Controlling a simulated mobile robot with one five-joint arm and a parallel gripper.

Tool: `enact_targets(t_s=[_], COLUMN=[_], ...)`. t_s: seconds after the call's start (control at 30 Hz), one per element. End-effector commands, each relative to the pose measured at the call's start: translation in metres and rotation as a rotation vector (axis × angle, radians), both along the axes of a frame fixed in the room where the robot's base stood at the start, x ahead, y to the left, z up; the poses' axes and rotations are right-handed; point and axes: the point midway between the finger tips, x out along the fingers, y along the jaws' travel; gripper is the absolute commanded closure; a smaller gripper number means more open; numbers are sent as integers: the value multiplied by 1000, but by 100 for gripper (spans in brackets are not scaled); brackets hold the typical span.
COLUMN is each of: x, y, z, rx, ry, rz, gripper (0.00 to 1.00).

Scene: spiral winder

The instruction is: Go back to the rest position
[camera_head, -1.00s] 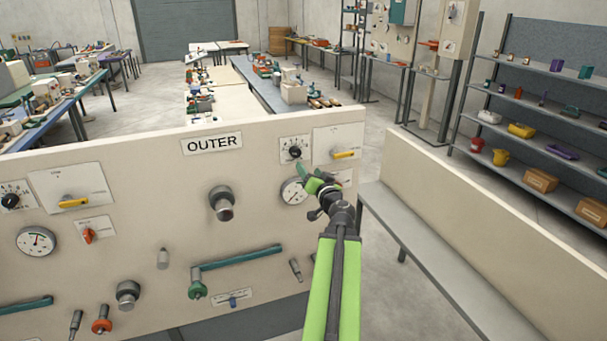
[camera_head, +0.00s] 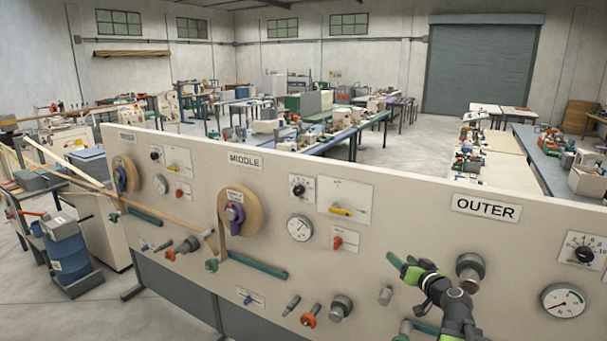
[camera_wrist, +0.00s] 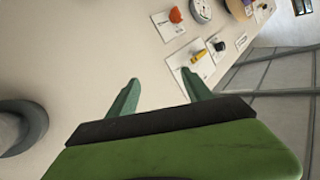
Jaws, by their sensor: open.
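My gripper (camera_head: 402,264) is in front of the cream winder panel (camera_head: 385,240), below and left of the OUTER sign (camera_head: 486,207). Its green fingers point left in the head view, just left of the grey OUTER spindle (camera_head: 470,266). In the wrist view the two fingers (camera_wrist: 160,84) are apart with nothing between them. A yellow-handled switch (camera_wrist: 197,57) and a red knob (camera_wrist: 175,15) show on the panel beyond them. A large grey round part (camera_wrist: 25,127) is at the left of that view. The forearm hides part of the panel's lower right.
A tan roll with a purple hub (camera_head: 235,214) is mounted under the MIDDLE sign (camera_head: 245,159). Another roll with a blue hub (camera_head: 121,178) is farther left. Knobs, gauges and a teal bar (camera_head: 255,262) stick out from the panel. Workbenches stand behind; a blue drum (camera_head: 66,255) is at left.

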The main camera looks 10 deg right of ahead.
Motion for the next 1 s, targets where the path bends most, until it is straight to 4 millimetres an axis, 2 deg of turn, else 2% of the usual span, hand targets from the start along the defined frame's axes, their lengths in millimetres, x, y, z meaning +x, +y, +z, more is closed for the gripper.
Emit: enact_targets(t_s=[0.03,0.13,0.2,0.3,0.37,0.4,0.47,0.53,0.6,0.7,0.8,1.0], x=[7,9,2,-21,-41,-58,-87,-117,-140,-167,-180,-180], y=[44,128,183,250,280,295,301,278,248,219,214,215], z=[-14,-44,-69,-108,-134,-153,-180,-201,-211,-216,-217,-217], rx=[-22,-74,-113,-179,-225,-263,-322,-369,-386,-382,-333,-315], ry=[37,138,225,382,502,596,769,967,1122,1288,1361,1363], rz=[81,241,350,486,549,578,583,508,403,255,173,156], gripper=[41,41,41,41,41,41,41,41,41,41,41,41])
